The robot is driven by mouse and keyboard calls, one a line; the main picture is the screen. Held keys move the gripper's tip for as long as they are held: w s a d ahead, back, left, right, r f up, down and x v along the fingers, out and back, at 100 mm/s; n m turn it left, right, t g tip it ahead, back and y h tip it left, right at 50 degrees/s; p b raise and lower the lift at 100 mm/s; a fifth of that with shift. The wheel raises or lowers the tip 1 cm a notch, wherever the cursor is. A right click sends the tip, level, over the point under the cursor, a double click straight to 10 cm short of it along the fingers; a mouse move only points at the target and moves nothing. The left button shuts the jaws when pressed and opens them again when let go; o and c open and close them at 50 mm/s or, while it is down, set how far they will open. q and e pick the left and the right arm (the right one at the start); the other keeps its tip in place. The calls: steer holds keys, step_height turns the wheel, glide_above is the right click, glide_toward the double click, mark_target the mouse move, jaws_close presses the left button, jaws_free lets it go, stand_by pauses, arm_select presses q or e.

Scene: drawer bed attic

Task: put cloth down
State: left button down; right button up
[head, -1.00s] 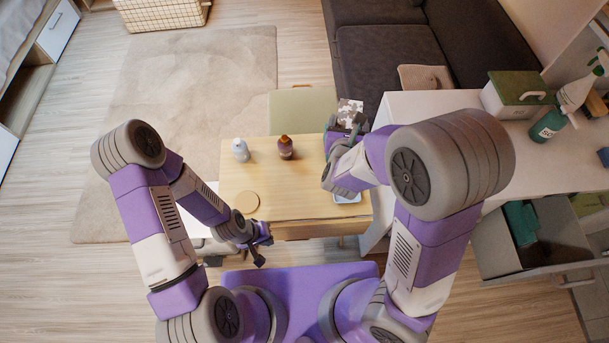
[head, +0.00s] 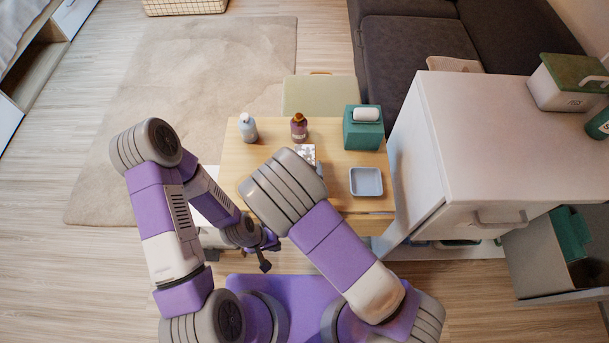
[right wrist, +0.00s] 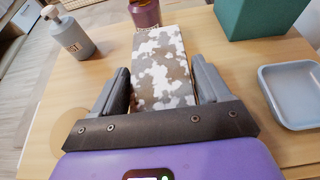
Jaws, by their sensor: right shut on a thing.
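The cloth (right wrist: 162,70) has a grey, brown and white camouflage pattern. In the right wrist view it lies between the two fingers of my right gripper (right wrist: 162,92), which is shut on it, and extends toward the brown bottle. In the head view a small part of the cloth (head: 306,153) shows over the wooden table (head: 350,160), with my right arm hiding the rest and most of that gripper. I cannot tell whether the cloth touches the tabletop. My left gripper (head: 268,255) is open and empty, low near the table's front left corner.
A round wooden disc (right wrist: 72,125) lies at left. A white cabinet (head: 480,140) stands close at right.

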steer(key=shift+f+b, duration=0.95)
steer(key=shift+f, duration=1.6)
steer(key=shift+f, duration=0.2)
steer(key=o, duration=1.1)
